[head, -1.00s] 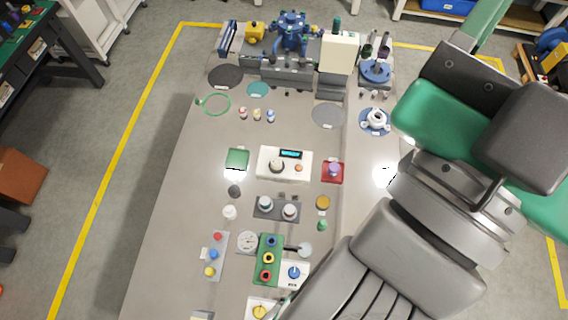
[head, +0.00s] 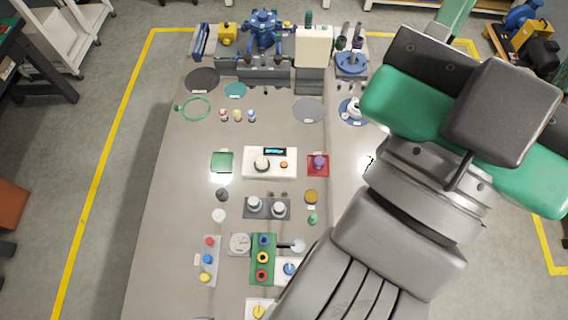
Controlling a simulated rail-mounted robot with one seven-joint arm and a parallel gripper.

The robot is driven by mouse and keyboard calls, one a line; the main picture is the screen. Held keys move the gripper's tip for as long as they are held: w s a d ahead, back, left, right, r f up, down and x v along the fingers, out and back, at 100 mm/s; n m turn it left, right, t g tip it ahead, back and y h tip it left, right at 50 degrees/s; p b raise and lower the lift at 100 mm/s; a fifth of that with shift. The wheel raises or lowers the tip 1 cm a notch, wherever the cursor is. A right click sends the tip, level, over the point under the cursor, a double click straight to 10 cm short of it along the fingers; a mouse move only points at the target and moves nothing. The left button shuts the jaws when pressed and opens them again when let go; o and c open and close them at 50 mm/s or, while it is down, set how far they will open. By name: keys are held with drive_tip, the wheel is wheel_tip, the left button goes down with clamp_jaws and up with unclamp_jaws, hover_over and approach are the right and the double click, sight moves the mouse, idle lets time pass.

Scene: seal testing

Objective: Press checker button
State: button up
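A white box (head: 252,171) with a lit cyan display (head: 275,152) sits in the middle of the grey bench; it looks like the checker. On its top are a round grey knob or socket (head: 262,163) and a small orange button (head: 284,165). Nothing covers the box. My grey and green arm crosses the right side of the view and runs down to the bottom edge. My gripper is not visible, so its state does not show.
A green pad (head: 222,161) lies left of the box and a red pad (head: 311,171) with a purple part lies right. Nearer are a dark plate with two grey knobs (head: 254,203), a gauge (head: 240,243) and a green button panel (head: 255,272). Blue machinery (head: 264,35) stands at the back.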

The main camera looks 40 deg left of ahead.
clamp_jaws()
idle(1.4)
